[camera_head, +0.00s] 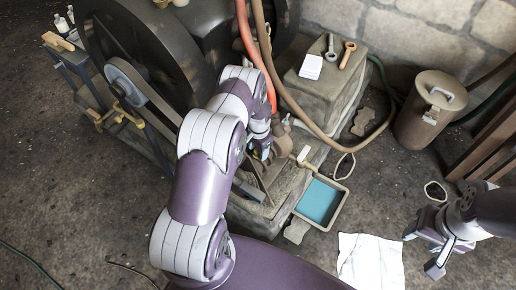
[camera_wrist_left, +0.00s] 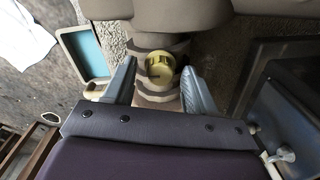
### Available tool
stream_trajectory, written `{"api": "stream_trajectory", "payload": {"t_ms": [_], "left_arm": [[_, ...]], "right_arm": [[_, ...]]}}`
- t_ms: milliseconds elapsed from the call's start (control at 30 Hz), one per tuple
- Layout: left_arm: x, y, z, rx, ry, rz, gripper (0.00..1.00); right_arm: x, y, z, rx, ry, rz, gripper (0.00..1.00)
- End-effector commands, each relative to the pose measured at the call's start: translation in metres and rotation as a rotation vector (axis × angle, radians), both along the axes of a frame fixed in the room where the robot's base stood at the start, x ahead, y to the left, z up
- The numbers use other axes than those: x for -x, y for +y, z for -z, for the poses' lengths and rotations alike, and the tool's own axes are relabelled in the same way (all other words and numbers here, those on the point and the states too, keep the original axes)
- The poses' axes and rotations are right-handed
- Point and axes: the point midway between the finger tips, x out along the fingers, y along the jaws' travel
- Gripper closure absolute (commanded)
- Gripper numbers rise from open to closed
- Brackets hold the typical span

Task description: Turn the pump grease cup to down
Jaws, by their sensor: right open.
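A round yellow-brass cap, apparently the pump grease cup (camera_wrist_left: 160,70), sits on a grey-brown cylindrical body in the left wrist view, with a raised bar across its face. My left gripper (camera_wrist_left: 159,66) is open, one finger on each side of the cap with a visible gap to both. In the head view my left gripper (camera_head: 261,147) is at the pump beside the stone block, and my arm and hand hide the cup there. My right gripper (camera_head: 438,246) is open and empty above the floor at the lower right.
A tray with blue liquid (camera_head: 340,205) lies right of the pump, near a white cloth (camera_head: 370,262). A stone block (camera_head: 328,92) holds tools and a white card. A large dark flywheel (camera_head: 130,60) stands at left. Hoses hang behind my left arm. A lidded can (camera_head: 425,115) stands right.

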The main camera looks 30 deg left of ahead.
Motion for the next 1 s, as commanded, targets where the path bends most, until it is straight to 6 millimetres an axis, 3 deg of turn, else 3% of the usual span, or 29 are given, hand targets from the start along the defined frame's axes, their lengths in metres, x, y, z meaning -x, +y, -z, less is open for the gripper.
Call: {"api": "stream_trajectory", "payload": {"t_ms": [233, 500, 700, 1000], "left_arm": [[-0.001, 0.0, -0.009, -0.001, -0.001, -0.001, 0.44], [0.0, -0.002, -0.081, -0.001, -0.004, -0.001, 0.44], [0.001, -0.003, -0.118, -0.001, -0.001, 0.0, 0.44], [0.001, -0.004, -0.127, 0.001, 0.001, 0.0, 0.44]], "right_arm": [[0.0, 0.0, -0.004, 0.0, 0.0, 0.0, 0.5], [0.0, 0.0, -0.03, 0.0, 0.0, 0.0, 0.5], [0.0, 0.0, -0.039, 0.0, 0.0, 0.0, 0.5], [0.0, 0.0, -0.04, 0.0, 0.0, 0.0, 0.5]]}}
